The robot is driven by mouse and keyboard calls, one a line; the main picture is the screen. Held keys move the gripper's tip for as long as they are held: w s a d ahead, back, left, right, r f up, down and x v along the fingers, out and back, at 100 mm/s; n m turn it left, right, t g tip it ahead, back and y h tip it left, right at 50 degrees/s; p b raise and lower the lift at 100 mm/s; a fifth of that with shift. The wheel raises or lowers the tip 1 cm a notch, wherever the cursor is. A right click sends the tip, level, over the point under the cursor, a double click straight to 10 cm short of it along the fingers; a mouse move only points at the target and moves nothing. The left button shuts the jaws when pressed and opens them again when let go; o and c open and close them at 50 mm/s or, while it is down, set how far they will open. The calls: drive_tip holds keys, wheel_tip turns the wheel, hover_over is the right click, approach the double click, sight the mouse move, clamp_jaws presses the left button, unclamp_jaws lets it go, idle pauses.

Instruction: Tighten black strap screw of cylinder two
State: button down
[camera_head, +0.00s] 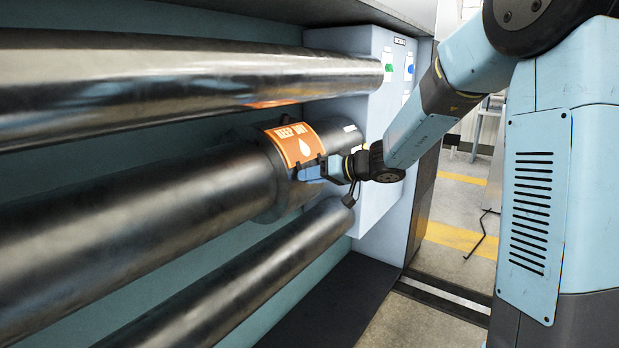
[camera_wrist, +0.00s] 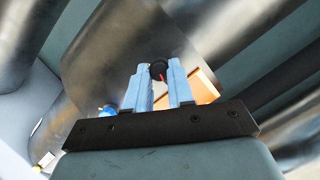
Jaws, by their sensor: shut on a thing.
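The middle cylinder (camera_head: 130,215) is a long dark metal roller, probably cylinder two. A dark wrap or strap (camera_head: 250,165) goes around it near its right end, under an orange "KEEP DRY" label (camera_head: 293,142). My gripper (camera_head: 312,173) is at the label's lower right edge. In the wrist view my gripper (camera_wrist: 160,80) has its two blue fingers on either side of a black screw knob (camera_wrist: 158,68) with a red mark. The fingers are shut on this knob. In the head view the knob is hidden by the fingers.
An upper cylinder (camera_head: 180,75) and a lower cylinder (camera_head: 235,280) run parallel to the middle one. A pale end panel (camera_head: 372,110) with a green button (camera_head: 388,68) and a blue button (camera_head: 409,68) stands at their right. Floor with yellow lines (camera_head: 455,237) is open farther right.

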drive_tip(key=m+t+y, duration=0.1)
drive_tip(key=m, duration=0.7)
drive_tip(key=f+m+t+y, duration=0.1)
drive_tip(key=m, duration=0.7)
drive_tip(key=m+t+y, duration=0.1)
drive_tip(key=m, duration=0.7)
drive_tip(key=shift+s+d+f+m+y, duration=0.1)
drive_tip(key=shift+d+f+m+y, duration=0.2)
drive_tip(key=shift+m+y, duration=0.1)
drive_tip(key=c, duration=1)
unclamp_jaws()
drive_tip(key=shift+a+r, duration=0.1)
drive_tip(key=v, duration=1.3)
drive_tip(key=shift+s+d+f, duration=0.25)
drive_tip(key=shift+f, duration=0.1)
drive_tip(key=shift+s+a, duration=0.1)
